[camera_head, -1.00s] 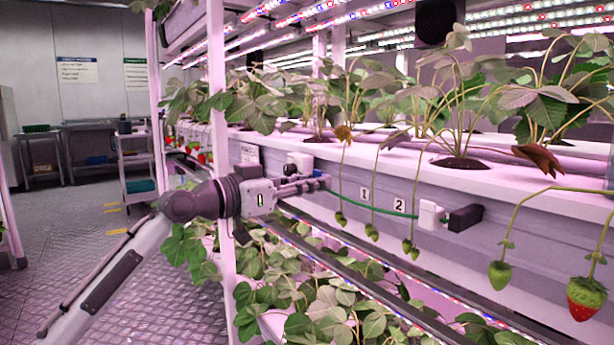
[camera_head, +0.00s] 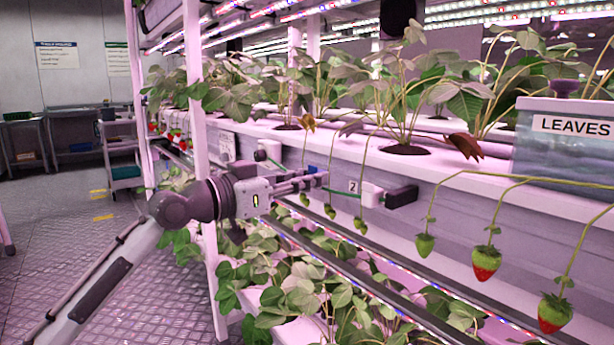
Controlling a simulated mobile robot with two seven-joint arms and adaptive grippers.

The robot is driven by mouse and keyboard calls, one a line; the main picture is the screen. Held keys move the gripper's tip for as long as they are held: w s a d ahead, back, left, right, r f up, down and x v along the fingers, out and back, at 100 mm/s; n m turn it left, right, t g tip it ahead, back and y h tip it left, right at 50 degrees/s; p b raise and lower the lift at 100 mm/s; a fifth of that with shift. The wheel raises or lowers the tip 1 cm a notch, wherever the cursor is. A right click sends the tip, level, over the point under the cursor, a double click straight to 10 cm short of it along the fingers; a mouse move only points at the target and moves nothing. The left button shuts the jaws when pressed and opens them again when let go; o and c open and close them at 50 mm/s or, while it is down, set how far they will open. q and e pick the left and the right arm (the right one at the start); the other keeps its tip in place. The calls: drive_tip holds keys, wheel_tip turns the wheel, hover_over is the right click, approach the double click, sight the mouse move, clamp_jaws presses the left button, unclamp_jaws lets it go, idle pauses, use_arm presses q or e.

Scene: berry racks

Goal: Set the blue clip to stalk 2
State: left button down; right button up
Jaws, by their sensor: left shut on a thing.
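My left gripper (camera_head: 318,180) reaches in from the left in front of the white rack wall. The label 2 (camera_head: 353,186) shows on the wall just right of the fingertips. Thin stalks with small green berries (camera_head: 330,211) hang beside and behind the gripper; another berry cluster (camera_head: 360,225) hangs below label 2. My right gripper is not in view.
A bin marked LEAVES (camera_head: 562,152) stands on the shelf at the right. Larger berries (camera_head: 486,263) hang on arching stalks at the front right. A lower shelf of plants (camera_head: 320,290) lies below the gripper. The aisle floor (camera_head: 70,240) at left is open.

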use_arm(q)
drive_tip(key=c, duration=1.4)
unclamp_jaws()
drive_tip(key=v, duration=1.2)
